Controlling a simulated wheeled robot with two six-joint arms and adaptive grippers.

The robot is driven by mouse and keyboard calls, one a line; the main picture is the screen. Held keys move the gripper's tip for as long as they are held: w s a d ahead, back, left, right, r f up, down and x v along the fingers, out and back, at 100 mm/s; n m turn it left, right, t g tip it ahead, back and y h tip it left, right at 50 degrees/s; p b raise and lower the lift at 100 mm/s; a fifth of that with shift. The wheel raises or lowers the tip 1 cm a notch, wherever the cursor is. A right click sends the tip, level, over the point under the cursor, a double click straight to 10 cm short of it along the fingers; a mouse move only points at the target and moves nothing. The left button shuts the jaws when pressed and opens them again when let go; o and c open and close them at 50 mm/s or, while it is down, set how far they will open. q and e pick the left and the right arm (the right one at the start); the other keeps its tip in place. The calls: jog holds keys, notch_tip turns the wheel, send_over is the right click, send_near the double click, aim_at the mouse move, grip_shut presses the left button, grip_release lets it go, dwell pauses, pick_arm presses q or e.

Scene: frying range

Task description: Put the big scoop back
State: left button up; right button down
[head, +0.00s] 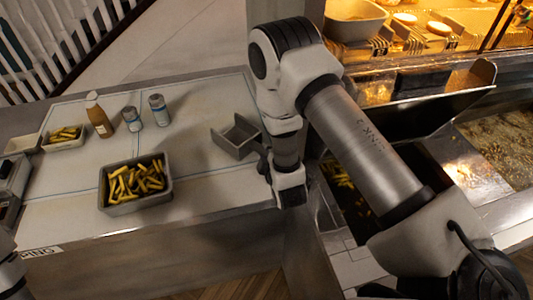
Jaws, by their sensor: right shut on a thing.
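The big scoop (235,139) is a grey metal scoop with an open front, near the right end of the pale counter. My right gripper (264,166) is at its right side, shut on it. The arm and wrist hide most of the grip and the handle. I cannot tell whether the scoop touches the counter. My left gripper is not in view; only a piece of my left arm shows at the lower left corner.
A grey tray of fries (117,208) stands on the counter. A sauce bottle (98,118), two shakers (158,110) and a smaller fries tray (63,138) stand further back left. Fryer vats (498,150) lie at the right, below a lit warming shelf.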

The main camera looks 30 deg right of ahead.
jog(key=shift+f, duration=0.2)
jog(key=shift+s, duration=0.15)
jog(key=c, duration=0.9)
grip_release()
jog(key=shift+o, duration=0.2)
jog(key=v, duration=0.7)
jog(key=shift+s+a+r, duration=0.15)
